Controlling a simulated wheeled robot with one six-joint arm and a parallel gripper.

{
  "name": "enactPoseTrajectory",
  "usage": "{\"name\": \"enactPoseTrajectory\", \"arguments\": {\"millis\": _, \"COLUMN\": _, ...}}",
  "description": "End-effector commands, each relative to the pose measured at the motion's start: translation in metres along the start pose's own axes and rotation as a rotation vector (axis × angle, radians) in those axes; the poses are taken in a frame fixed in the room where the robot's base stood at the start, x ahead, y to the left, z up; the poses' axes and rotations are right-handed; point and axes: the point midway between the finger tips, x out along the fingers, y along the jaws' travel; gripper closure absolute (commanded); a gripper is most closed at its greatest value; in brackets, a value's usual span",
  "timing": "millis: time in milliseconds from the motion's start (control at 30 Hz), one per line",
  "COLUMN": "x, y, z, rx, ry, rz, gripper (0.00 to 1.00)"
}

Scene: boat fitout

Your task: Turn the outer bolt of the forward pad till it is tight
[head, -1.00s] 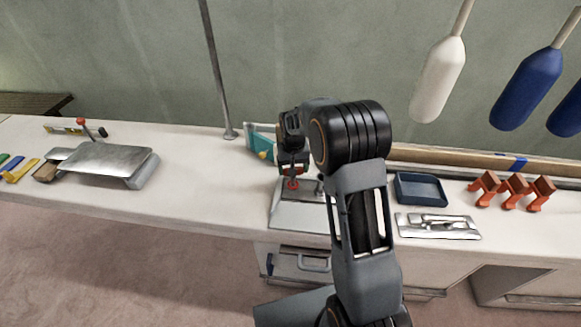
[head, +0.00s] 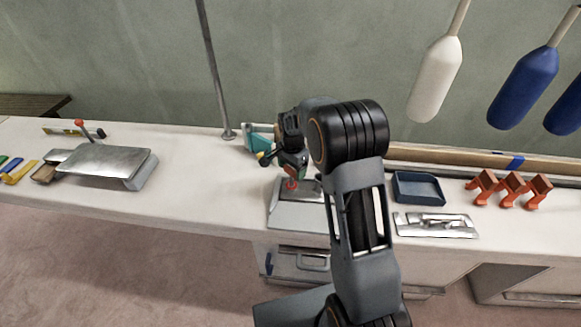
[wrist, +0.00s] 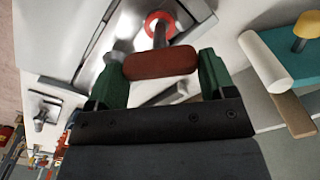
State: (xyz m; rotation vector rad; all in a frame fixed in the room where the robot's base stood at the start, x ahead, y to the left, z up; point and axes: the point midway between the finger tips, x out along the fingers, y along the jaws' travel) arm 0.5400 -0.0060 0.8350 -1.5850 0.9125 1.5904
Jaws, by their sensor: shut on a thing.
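My gripper (wrist: 158,80) is shut on a red-brown crossbar handle (wrist: 160,65) in the wrist view, with one green finger at each end. A short shaft runs from the handle to a red ring (wrist: 160,24) on the metal pad fitting (wrist: 205,10). The ring hides the bolt head, so I cannot tell how tight the bolt is. In the head view, my gripper (head: 291,172) is low over the metal fitting (head: 283,217) on the bench, and the red ring (head: 291,184) shows just below it. My arm covers the fitting's right side.
A blue tray (head: 418,187), a metal plate with small parts (head: 436,225) and several orange brackets (head: 512,188) are to the right. A teal object (head: 258,138) stands close behind my gripper, near a vertical pole (head: 215,70). The bench between the fitting and the left metal stand (head: 105,160) is clear.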

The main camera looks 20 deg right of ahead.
Motion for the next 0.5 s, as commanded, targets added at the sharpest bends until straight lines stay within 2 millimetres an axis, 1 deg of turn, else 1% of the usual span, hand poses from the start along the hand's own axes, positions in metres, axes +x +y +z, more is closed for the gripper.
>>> {"name": "enactPoseTrajectory", "arguments": {"millis": 33, "x": -0.005, "y": -0.005, "z": 0.001, "rx": 0.032, "ry": 0.004, "rz": -0.016, "gripper": 0.47}}
{"name": "enactPoseTrajectory", "arguments": {"millis": 300, "x": -0.0047, "y": -0.0055, "z": 0.0014, "rx": 0.192, "ry": 0.002, "rz": -0.018, "gripper": 0.47}}
{"name": "enactPoseTrajectory", "arguments": {"millis": 500, "x": -0.0046, "y": -0.0057, "z": 0.0014, "rx": 0.259, "ry": 0.001, "rz": -0.019, "gripper": 0.47}}
